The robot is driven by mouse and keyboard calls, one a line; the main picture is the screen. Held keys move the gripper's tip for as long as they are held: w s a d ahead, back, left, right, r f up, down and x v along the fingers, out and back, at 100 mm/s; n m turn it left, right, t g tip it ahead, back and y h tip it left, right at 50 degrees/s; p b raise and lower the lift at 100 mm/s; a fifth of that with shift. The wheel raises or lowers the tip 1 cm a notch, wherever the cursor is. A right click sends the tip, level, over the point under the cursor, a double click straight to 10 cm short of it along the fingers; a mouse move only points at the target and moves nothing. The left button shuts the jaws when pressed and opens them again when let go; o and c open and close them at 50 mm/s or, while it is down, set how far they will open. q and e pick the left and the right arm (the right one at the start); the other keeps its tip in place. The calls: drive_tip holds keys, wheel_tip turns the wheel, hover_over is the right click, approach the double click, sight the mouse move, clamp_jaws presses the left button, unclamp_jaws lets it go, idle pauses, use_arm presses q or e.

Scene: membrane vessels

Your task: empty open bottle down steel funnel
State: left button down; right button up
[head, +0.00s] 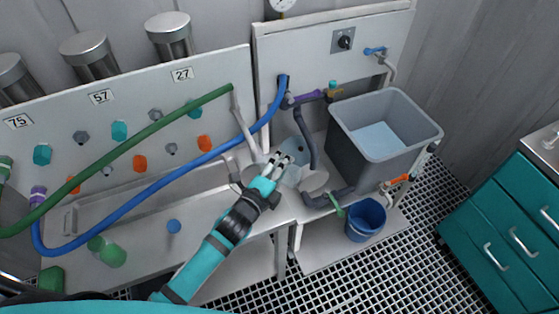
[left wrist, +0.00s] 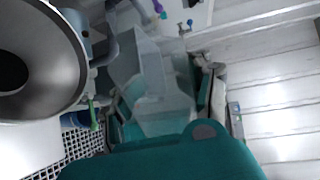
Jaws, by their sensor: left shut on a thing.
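My left gripper (head: 279,161) reaches in from the lower left to the bench, near the join of the two wall panels. It is shut on a clear, pale blue bottle (head: 293,149), which is partly hidden by the fingers. In the left wrist view the see-through bottle (left wrist: 150,88) fills the middle; its mouth and any contents are hard to make out. The steel funnel (left wrist: 62,28) is large and close at the left of that view, with a dark hole, apart from the bottle in the picture. My right gripper is in neither view.
A grey tub (head: 355,135) with pale blue inside stands to the right. A blue bucket (head: 366,222) is below it. Green (head: 130,145) and blue (head: 150,190) hoses cross the left panel. Teal drawers (head: 500,225) stand at the far right; grating floor lies between.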

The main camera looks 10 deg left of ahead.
sight(271, 155)
use_arm(q)
drive_tip(key=a+r+m, duration=0.1)
drive_tip(key=m, duration=0.4)
drive_tip(key=a+r+m+t+y, duration=0.1)
drive_tip(key=m, duration=0.4)
drive_tip(key=w+a+r+m+t, duration=0.1)
drive_tip(key=m, duration=0.4)
drive_tip(key=shift+w+a+r+m+y, duration=0.1)
drive_tip(key=shift+r+m+y, duration=0.1)
drive_tip(key=shift+m+y, duration=0.2)
drive_tip(key=shift+a+r+m, duration=0.1)
drive_tip(key=shift+a+m, duration=0.05)
drive_tip(key=shift+m, duration=0.15)
